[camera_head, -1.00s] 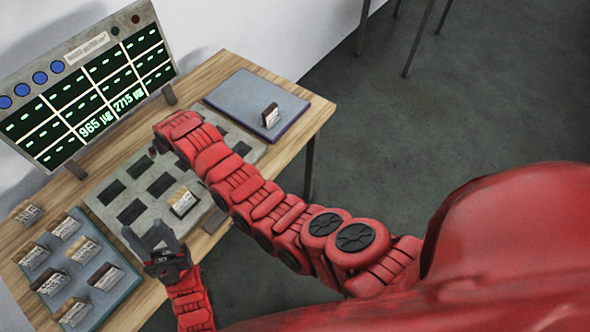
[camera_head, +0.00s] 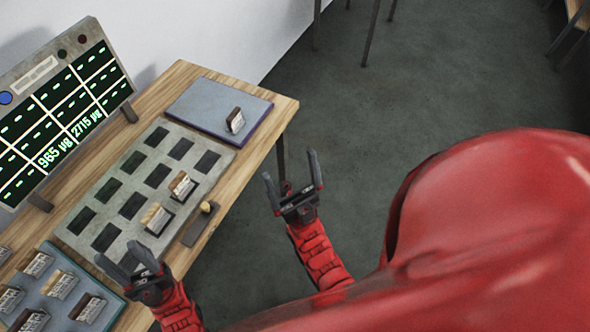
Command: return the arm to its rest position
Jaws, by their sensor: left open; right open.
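My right gripper (camera_head: 290,164) is open and empty, its fingers pointing up. It appears over the floor, to the right of the wooden table (camera_head: 278,97). My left gripper (camera_head: 118,252) is open and empty at the near edge of the table, its fingertips overlapping the grey slotted board (camera_head: 191,129) in the picture.
Two small blocks (camera_head: 182,184) (camera_head: 157,217) stand on the slotted board. A blue-grey tray (camera_head: 200,101) at the back holds one block (camera_head: 235,120). Another tray (camera_head: 75,267) at lower left holds several. A display panel (camera_head: 75,90) stands behind.

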